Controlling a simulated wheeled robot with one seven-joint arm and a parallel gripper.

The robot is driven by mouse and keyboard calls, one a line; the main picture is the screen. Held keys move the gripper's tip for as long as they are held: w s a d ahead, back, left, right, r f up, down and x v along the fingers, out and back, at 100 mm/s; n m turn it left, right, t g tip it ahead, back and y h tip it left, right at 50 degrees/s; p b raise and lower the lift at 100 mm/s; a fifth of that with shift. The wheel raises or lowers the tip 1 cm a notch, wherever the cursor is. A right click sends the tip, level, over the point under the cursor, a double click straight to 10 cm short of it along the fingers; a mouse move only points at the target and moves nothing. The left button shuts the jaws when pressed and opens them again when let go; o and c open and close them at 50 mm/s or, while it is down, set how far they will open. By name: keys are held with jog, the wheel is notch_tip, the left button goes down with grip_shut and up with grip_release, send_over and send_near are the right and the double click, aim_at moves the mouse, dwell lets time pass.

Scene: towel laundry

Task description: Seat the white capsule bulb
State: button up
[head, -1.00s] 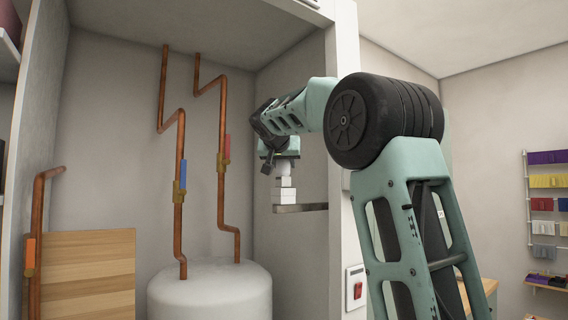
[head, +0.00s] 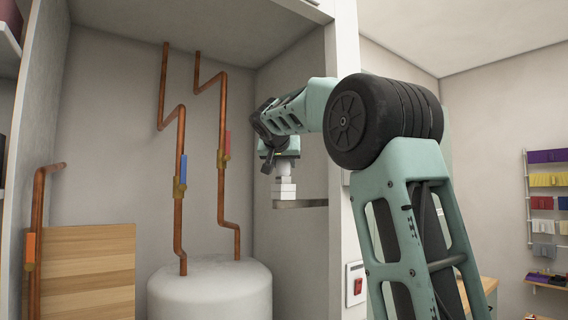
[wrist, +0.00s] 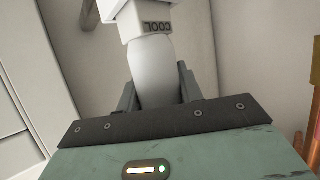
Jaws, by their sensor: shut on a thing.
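The white capsule bulb (wrist: 151,72) is between the jaws of my gripper (wrist: 158,100), which is shut on it. Its rounded body runs away from the gripper to a white collar (wrist: 148,27) marked "COOL", which reads upside down. In the head view my gripper (head: 281,158) points down inside the alcove, with the bulb (head: 284,172) upright below it. A wider white block (head: 284,192) sits directly under the bulb. It also shows at the top of the wrist view (wrist: 112,6). I cannot tell whether the collar is inside this block or only touching it.
Copper pipes (head: 179,230) with coloured valve handles stand at the left, above a white tank (head: 210,290). A red switch (head: 357,286) is on the front panel. There is free room between pipes and gripper.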

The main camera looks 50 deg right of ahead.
jog(key=shift+f+b, duration=0.4)
jog(key=shift+b, duration=0.05)
dwell(0.6)
jog(key=o, duration=1.1)
jog(key=shift+c, duration=0.2)
jog(key=b+v, duration=0.5)
jog(key=v, duration=1.2)
jog(key=shift+a+b, duration=0.25)
jog(key=shift+b, duration=0.1)
jog(key=shift+r, duration=0.1)
